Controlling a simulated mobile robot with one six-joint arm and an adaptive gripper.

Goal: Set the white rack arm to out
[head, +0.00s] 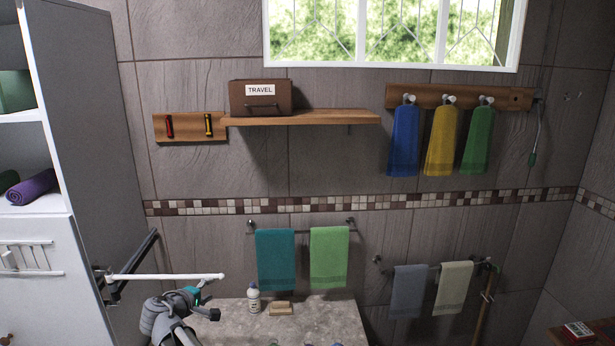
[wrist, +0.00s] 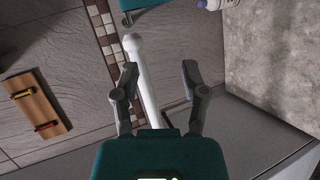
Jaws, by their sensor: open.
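The white rack arm (head: 165,276) is a thin straight bar at the lower left of the head view. It runs sideways from a dark bracket (head: 112,285) beside the grey cabinet side to a rounded free end over the counter's left side. My gripper (head: 211,299) is just below its free end. In the wrist view the bar (wrist: 146,80) passes between the spread fingers of my gripper (wrist: 159,78), with its round knob beyond the fingertips. The bar's lower part is hidden by my gripper's body.
A dark rack arm (head: 138,253) slants up beside the white one. The stone counter (head: 330,320) holds a white bottle (head: 254,298) and a soap block (head: 281,308). Teal (head: 276,258) and green (head: 329,256) towels hang behind. A white cabinet (head: 40,270) stands left.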

